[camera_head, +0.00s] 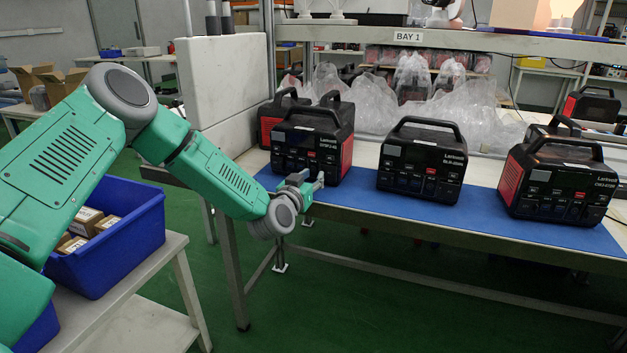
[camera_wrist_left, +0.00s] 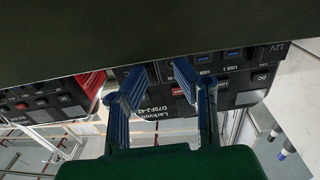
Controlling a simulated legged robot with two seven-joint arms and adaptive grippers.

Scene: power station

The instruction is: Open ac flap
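A black power station with red sides (camera_head: 318,140) stands on the blue mat (camera_head: 440,212) at the left of the bench. My left gripper (camera_head: 312,184) is low at its front, by the lower part of the panel. In the left wrist view, the power station (camera_wrist_left: 228,64) appears upside down, with a labelled front and port covers marked USB, 12V and DC. My left gripper (camera_wrist_left: 159,72) has its two blue fingers apart, with nothing between them, in front of the panel. Contact cannot be told. The AC flap cannot be made out clearly. My right gripper is not in view.
Two more power stations stand to the right, in the middle (camera_head: 422,165) and at the right (camera_head: 555,180). Another sits behind the left one (camera_head: 270,118). A white block (camera_head: 225,85) and a blue crate (camera_head: 120,245) of boxes are to the left. Clear plastic bags (camera_head: 460,105) lie behind.

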